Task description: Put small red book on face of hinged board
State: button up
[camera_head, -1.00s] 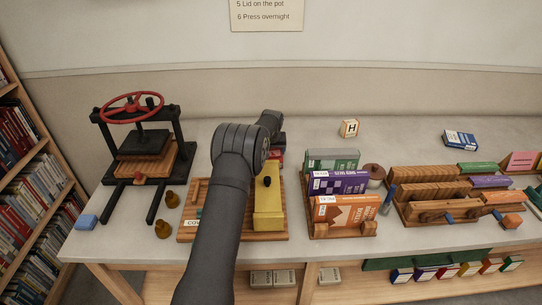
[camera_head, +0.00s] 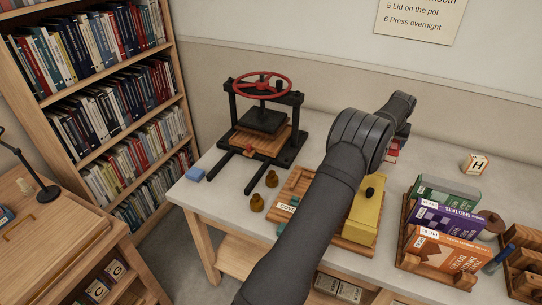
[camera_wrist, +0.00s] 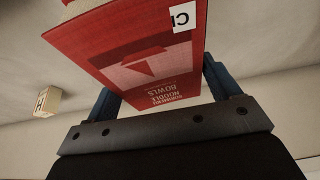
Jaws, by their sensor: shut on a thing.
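The small red book (camera_wrist: 135,55) fills the top of the wrist view, with a white label and pale title lettering on its cover. My gripper (camera_wrist: 160,85) is shut on it, with a blue finger at either side. In the head view only a bit of the red book (camera_head: 393,154) shows beyond my arm, over the back of the long table. A wooden board (camera_head: 52,236) with a small bar on it lies at the lower left, apart from my gripper. I cannot tell for certain whether it is the hinged board.
A book press (camera_head: 264,120) with a red wheel stands on the table. A yellow block (camera_head: 363,218) is partly behind my arm. A rack (camera_head: 438,272) holds green, purple and orange books at right. A lamp (camera_head: 40,190) stands by the board. A gap separates the two pieces of furniture.

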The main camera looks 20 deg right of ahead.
jog(key=w+a+r+n+y, duration=0.1)
jog(key=w+a+r+n, duration=0.2)
jog(key=w+a+r, duration=1.95)
jog(key=w+a+n+t+y, duration=0.15)
jog(key=w+a, duration=0.25)
jog(key=a, duration=0.7)
jog(key=w+a+n, duration=0.2)
jog(key=w+a, duration=0.2)
jog(key=a, duration=0.7)
jog(key=w+a+f+n, duration=0.1)
jog(key=a+f, duration=0.2)
jog(key=a, duration=0.5)
jog(key=w+a+f+n, duration=0.1)
jog(key=a+f+n, duration=0.1)
jog(key=a, duration=0.7)
jog(key=n+g+y, duration=0.2)
jog(key=n+y, duration=0.2)
jog(key=n, duration=0.5)
send_near(56, 226)
jog(key=shift+w+a+f+m+t, duration=0.25)
jog(key=shift+w+a+f, duration=0.35)
jog(key=shift+f, duration=0.15)
jog(key=shift+a+f, duration=0.1)
jog(key=shift+a, duration=0.15)
jog(key=shift+s+f, duration=0.1)
jog(key=shift+f, duration=1.95)
